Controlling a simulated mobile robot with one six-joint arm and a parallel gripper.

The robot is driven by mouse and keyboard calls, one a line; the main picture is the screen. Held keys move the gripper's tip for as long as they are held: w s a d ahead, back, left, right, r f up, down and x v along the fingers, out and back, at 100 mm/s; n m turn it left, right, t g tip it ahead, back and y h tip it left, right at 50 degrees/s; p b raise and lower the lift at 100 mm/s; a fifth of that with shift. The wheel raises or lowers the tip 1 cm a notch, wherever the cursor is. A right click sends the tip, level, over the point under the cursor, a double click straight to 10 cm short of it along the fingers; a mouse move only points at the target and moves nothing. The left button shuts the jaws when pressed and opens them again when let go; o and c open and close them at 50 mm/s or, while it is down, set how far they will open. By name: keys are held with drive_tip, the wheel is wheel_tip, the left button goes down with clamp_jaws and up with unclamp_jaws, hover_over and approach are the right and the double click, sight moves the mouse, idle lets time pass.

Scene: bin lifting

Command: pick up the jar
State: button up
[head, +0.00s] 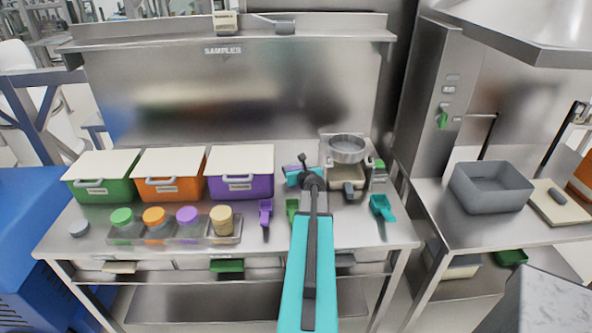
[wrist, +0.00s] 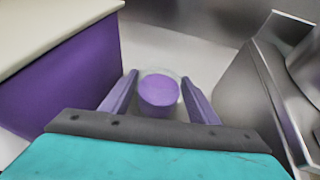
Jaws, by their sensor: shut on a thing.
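In the wrist view, a clear jar with a purple top (wrist: 159,90) stands between the two purple fingers of my gripper (wrist: 160,77). The gripper is shut on the jar, with a finger along each side. In the head view my gripper (head: 299,175) is at the back of the steel table, between the purple bin and the scale. My own arm hides most of it there, and I cannot make out the held jar clearly.
The purple bin (head: 240,183) is close on the left; the steel scale (head: 347,152) is close on the right. A clear tray (head: 217,240) with several lidded jars stands at front left. Purple (head: 265,212) and teal (head: 381,206) scoops lie near the front.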

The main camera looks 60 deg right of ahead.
sight(295, 163)
drive_tip(key=shift+r, duration=4.8)
